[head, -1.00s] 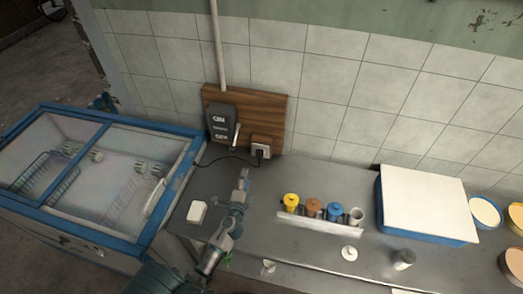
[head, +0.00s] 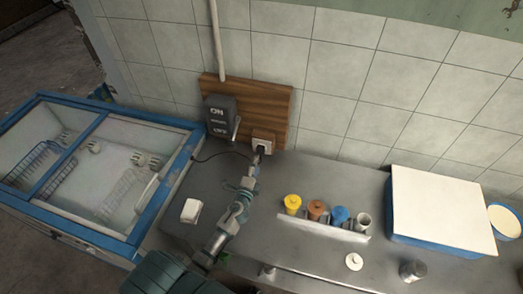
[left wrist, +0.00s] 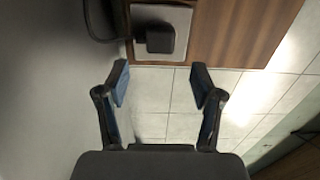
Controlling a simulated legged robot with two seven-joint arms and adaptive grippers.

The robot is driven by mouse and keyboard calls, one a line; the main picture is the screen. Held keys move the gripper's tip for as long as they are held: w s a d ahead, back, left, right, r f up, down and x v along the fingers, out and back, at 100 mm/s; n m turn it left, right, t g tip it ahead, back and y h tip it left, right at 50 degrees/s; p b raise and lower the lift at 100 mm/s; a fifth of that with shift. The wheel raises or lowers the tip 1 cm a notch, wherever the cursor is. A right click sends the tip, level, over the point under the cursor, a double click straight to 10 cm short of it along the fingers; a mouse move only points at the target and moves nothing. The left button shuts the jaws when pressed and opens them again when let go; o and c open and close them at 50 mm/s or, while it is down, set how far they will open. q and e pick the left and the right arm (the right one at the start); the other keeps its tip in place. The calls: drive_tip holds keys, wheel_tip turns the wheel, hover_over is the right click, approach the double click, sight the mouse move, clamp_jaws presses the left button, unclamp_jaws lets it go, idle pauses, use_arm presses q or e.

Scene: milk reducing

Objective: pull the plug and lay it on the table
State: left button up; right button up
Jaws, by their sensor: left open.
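The dark plug (left wrist: 160,38) sits in the white socket (left wrist: 178,15) in the left wrist view. In the head view the socket (head: 263,138) is at the lower edge of a wooden board, and the plug there is partly hidden by my gripper. My left gripper (left wrist: 162,84) is open and empty, its two blue-padded fingertips apart and just short of the plug, with the plug roughly between their lines. In the head view my left gripper (head: 257,161) is right below the socket. The grey metal table (head: 315,178) lies below. My right gripper is not in view.
A switch box (head: 221,117) is on the wooden board (head: 265,103), with a black cable below. A white block (head: 191,211), a rack of colored-lid containers (head: 320,230) and a blue-sided box (head: 440,210) stand on the table. The table between block and rack is partly clear.

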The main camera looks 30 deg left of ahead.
sight(260, 152)
use_arm(q)
drive_tip(key=x, duration=0.6)
drive_tip(key=shift+s+a+f+b, duration=0.1)
drive_tip(key=shift+a+f+b, duration=0.05)
drive_tip(key=shift+a+b, duration=0.25)
drive_tip(key=shift+w, duration=0.65)
drive_tip(key=shift+d, duration=0.1)
clamp_jaws()
drive_tip(key=shift+o, duration=1.6)
unclamp_jaws()
